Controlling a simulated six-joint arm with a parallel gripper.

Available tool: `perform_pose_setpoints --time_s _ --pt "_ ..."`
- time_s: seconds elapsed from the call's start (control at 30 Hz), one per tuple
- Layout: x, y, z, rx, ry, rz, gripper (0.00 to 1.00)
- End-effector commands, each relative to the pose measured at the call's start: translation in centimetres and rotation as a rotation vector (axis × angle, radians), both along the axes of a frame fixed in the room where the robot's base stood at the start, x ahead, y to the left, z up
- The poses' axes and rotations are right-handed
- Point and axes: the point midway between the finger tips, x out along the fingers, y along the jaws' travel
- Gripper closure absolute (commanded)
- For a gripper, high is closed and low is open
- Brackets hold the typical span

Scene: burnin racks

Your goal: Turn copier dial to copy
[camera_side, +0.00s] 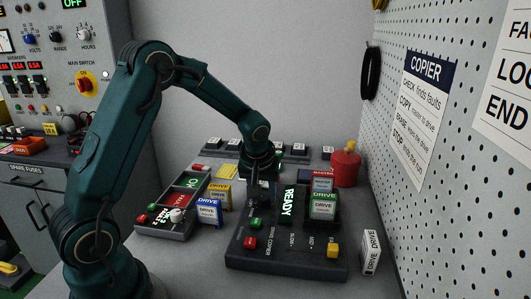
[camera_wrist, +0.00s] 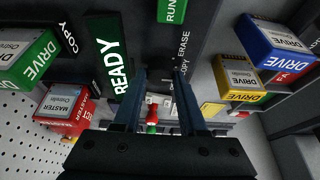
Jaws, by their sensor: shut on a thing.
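The copier (camera_side: 290,258) is a dark box with a lit READY display (camera_side: 288,203), which also shows in the wrist view (camera_wrist: 114,62). My gripper (camera_side: 262,195) points down at the copier's top, left of the display in the side view. In the wrist view its two fingers (camera_wrist: 160,78) reach down beside the COPY/ERASE lettering (camera_wrist: 184,75). They are shut on the copier dial, which is mostly hidden between them. I cannot read which word the dial points to. A green DRIVE (camera_side: 323,206) and a red MASTER (camera_side: 322,184) sit in the copier's slots.
A red can (camera_side: 345,167) is behind.

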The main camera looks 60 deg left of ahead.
Motion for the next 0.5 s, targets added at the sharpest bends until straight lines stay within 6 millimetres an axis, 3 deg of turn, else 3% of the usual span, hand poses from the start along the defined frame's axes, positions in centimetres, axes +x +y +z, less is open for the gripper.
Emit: perform_pose_setpoints --time_s 0.4,0.43,0.5 --pt "0.08 0.05 0.07 0.001 -0.003 0.007 1.00" --pt "0.08 0.05 0.07 0.001 -0.003 0.007 0.51" --pt "0.07 0.04 0.07 0.001 -0.003 0.007 0.29"
